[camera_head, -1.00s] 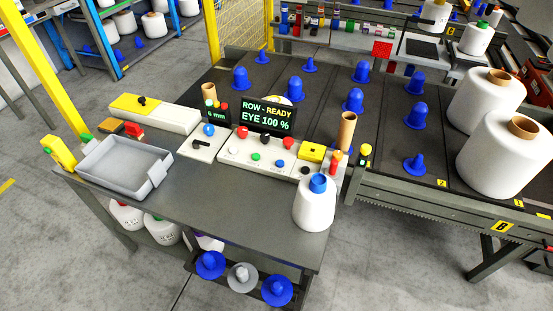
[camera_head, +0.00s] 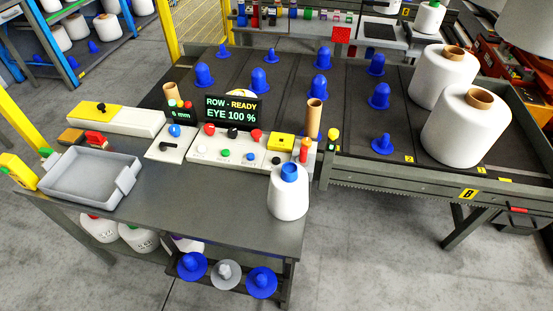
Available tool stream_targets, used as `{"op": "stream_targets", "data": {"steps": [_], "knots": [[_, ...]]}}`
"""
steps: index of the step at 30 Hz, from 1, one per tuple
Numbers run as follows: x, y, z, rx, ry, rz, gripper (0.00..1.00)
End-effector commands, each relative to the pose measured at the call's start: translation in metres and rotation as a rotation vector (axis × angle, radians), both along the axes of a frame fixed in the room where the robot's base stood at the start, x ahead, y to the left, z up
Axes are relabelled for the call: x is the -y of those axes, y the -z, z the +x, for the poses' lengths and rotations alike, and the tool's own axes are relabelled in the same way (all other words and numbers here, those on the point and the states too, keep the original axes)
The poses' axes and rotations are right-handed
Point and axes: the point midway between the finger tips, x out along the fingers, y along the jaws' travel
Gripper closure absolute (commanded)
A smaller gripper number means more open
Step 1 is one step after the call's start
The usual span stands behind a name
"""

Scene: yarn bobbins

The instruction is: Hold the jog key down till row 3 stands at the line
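The control panel (camera_head: 226,153) sits at the back of the grey bench and carries several red, green, blue and black buttons. I cannot tell which is the jog key. The display (camera_head: 231,110) behind it reads "ROW - READY" and "EYE 100 %". The conveyor (camera_head: 350,122) behind and to the right carries blue pegs in rows, with yellow row tags numbered 1 and 2 along its front edge. A row 3 tag and the line cannot be made out. Two white bobbins stand at its right end, the nearer one (camera_head: 467,128) larger in view. My gripper is not in view.
A white bobbin with a blue top (camera_head: 288,192) stands at the bench's right front. A grey tray (camera_head: 90,180) lies at the left. A cardboard tube (camera_head: 313,118) stands beside the panel. The middle of the bench top is clear.

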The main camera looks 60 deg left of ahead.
Motion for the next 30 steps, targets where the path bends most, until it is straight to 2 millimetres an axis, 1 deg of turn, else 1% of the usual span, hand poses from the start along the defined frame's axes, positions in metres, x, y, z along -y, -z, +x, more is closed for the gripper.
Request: {"op": "stream_targets", "data": {"steps": [1,2,18,30], "knots": [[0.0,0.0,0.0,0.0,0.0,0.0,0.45],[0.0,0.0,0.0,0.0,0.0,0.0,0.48],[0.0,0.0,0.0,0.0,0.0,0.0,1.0],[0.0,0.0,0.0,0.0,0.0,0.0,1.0]]}}
